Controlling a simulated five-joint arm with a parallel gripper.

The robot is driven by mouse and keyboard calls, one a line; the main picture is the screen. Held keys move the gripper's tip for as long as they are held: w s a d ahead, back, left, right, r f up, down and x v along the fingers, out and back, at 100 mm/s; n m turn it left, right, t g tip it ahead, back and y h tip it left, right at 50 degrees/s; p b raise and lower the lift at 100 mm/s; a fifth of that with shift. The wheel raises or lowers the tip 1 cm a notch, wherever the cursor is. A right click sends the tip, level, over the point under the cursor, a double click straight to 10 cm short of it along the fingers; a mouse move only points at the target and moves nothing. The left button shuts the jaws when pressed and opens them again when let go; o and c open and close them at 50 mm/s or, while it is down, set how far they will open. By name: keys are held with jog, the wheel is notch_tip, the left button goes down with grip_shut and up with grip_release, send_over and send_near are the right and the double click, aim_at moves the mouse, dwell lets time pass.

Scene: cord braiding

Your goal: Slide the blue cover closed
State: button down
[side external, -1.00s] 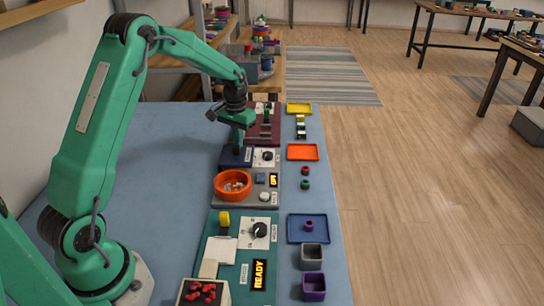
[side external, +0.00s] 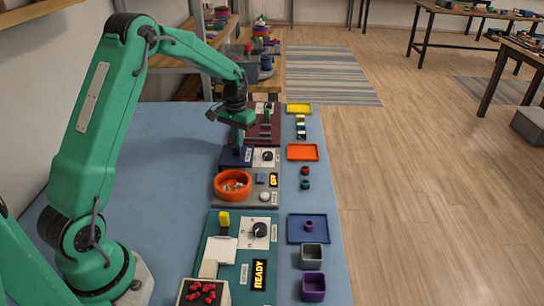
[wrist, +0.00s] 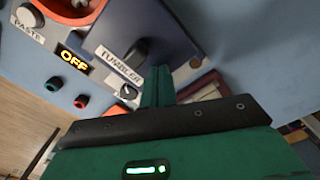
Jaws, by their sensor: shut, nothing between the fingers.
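The dark blue cover (side external: 230,158) lies on the left part of the tumbler station in the side view. In the wrist view the blue cover (wrist: 145,18) fills the top middle, with a dark knob-like part on it beside the TUMBLER label. My gripper (side external: 237,153) is shut and empty, pointing down at the cover in the side view. In the wrist view its narrow green fingertips (wrist: 158,70) are together, close to the knob-like part. I cannot tell whether they touch it. The fingers hide part of the cover in the side view.
A dial (side external: 267,156) is right of the cover. An orange bowl (side external: 233,184) and a lit OFF display (side external: 273,180) are on the nearer station. A dark red station (side external: 262,130) is behind. An orange tray (side external: 303,152) is to the right. Blue table is clear on the left.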

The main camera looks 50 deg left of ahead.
jog(key=shift+s+d, duration=4.05)
jog(key=shift+d, duration=0.05)
dwell(1.2)
jog(key=shift+w+a, duration=0.15)
jog(key=shift+a, duration=0.05)
dwell(0.4)
jog(key=shift+w+a, duration=0.2)
jog(key=shift+w, duration=0.05)
jog(key=shift+r, duration=0.1)
notch_tip(320, 180, up, 11)
dwell(1.3)
